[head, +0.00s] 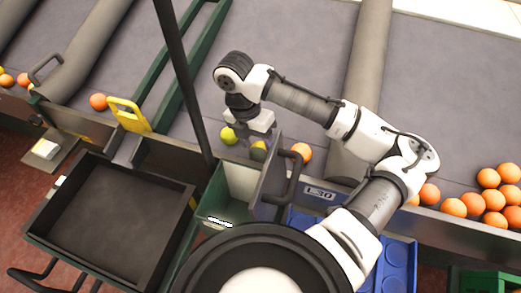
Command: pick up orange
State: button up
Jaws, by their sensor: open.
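My gripper (259,143) points down over the grey sorting surface, near its front edge, and is open. Another yellow-green fruit (228,135) lies just left of my gripper. A single orange (301,153) lies to its right, by the dark handle. A cluster of several oranges (488,178) lies at the far right. One more orange (98,101) lies at the left.
A green-walled bin (238,184) stands in front of my gripper, with a dark handled gate (290,178) beside it. A black tray (105,215) is at lower left and a blue crate (398,262) at lower right. A dark post (182,75) rises left of my gripper.

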jog(key=shift+x, duration=1.25)
jog(key=c, duration=0.7)
